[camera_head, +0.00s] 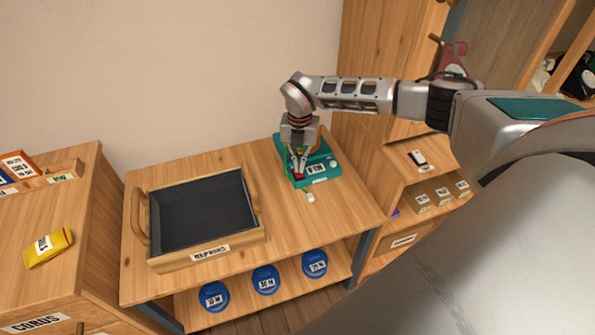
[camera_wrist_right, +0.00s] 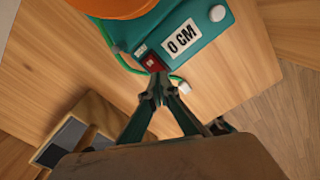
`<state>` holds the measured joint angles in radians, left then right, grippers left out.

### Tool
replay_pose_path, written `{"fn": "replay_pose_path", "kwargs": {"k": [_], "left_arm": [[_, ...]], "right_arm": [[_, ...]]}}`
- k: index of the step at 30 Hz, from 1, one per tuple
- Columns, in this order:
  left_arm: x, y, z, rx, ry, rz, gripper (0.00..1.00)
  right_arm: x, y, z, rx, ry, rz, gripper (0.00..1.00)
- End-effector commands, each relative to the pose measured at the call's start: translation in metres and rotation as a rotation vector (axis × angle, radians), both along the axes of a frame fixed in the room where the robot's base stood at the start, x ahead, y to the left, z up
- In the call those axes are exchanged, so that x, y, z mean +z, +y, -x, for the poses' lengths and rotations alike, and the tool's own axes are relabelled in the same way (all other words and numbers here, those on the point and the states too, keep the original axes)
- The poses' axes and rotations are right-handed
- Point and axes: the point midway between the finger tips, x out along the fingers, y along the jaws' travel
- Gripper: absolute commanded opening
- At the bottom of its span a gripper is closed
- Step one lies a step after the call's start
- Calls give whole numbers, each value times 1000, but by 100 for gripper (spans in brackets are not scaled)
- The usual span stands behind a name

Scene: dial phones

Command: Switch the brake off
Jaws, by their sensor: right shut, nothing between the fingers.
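A teal machine (camera_head: 318,174) with a display stands on the wooden table. In the right wrist view its display (camera_wrist_right: 181,38) reads "0 CM", with a white knob (camera_wrist_right: 217,13) beside it. A red switch (camera_wrist_right: 153,62) sits at the machine's front corner, next to a small label too small to read. It also shows in the head view (camera_head: 299,178). My right gripper (camera_wrist_right: 157,86) is shut and empty, its fingertips right at the red switch; I cannot tell whether they touch it. The fingers partly hide the switch's lower side. My left gripper is not in view.
A dark-lined wooden tray (camera_head: 203,211) labelled "REPAIRS" stands left on the table (camera_head: 290,222). A green cord with a white end (camera_head: 310,196) lies before the machine. Blue round spools (camera_head: 265,279) sit on the lower shelf. A yellow packet (camera_head: 48,247) lies on the left cabinet.

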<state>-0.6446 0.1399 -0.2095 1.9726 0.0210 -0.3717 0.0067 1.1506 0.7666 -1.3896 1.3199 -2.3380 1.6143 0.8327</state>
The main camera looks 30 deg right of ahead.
Motion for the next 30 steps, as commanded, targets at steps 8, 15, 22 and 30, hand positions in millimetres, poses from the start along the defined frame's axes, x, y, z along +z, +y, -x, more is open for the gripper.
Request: {"fn": "replay_pose_path", "kwargs": {"k": [8,15,22,30], "left_arm": [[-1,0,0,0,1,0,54],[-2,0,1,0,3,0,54],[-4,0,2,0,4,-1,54],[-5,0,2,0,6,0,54]], "right_arm": [[0,0,0,0,0,0,0],[-3,0,0,0,0,0,0],[-7,0,0,0,0,0,0],[-10,0,0,0,0,0,0]]}}
